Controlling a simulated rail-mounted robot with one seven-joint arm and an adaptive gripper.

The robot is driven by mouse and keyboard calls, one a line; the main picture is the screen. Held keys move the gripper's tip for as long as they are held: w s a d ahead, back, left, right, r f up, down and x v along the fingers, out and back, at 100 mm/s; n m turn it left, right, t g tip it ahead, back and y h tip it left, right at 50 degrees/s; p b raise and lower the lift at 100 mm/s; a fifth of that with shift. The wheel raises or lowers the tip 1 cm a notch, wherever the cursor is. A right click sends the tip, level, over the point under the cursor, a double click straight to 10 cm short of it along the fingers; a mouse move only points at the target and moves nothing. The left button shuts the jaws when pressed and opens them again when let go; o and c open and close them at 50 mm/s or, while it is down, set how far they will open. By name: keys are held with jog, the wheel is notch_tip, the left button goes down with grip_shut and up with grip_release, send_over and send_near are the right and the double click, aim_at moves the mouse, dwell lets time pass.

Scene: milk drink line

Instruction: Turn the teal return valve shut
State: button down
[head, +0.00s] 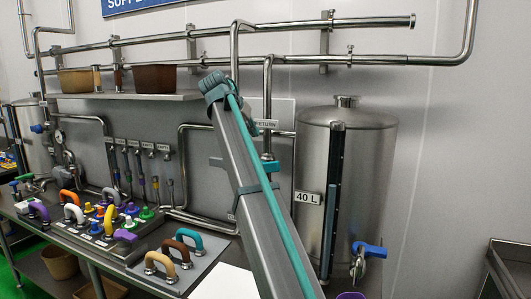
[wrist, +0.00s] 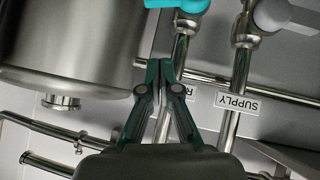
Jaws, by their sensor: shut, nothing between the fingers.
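The teal return valve (wrist: 178,5) is at the top edge of the wrist view, partly cut off, on a steel pipe. What shows of its handle reaches to both sides of the pipe; its full angle is hard to tell. In the head view a teal part of it (head: 270,165) shows below the RETURN label (head: 265,124), partly behind my arm. My gripper (wrist: 166,64) is shut and empty in the wrist view. Its fingertips appear beside the return pipe, apart from the teal handle.
A grey-handled valve (wrist: 272,14) and SUPPLY label (wrist: 237,103) are right of the teal valve in the wrist view. The steel tank (head: 350,165) stands right of my arm. A shelf (head: 125,95) with brown bins is upper left. Colored handles (head: 100,215) crowd the bench.

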jog(key=p, duration=0.3)
send_over(266, 167)
notch_tip(266, 167, down, 7)
jog(key=f, duration=0.2)
jog(key=s+d+f+p, duration=0.1)
jog(key=shift+f, duration=0.35)
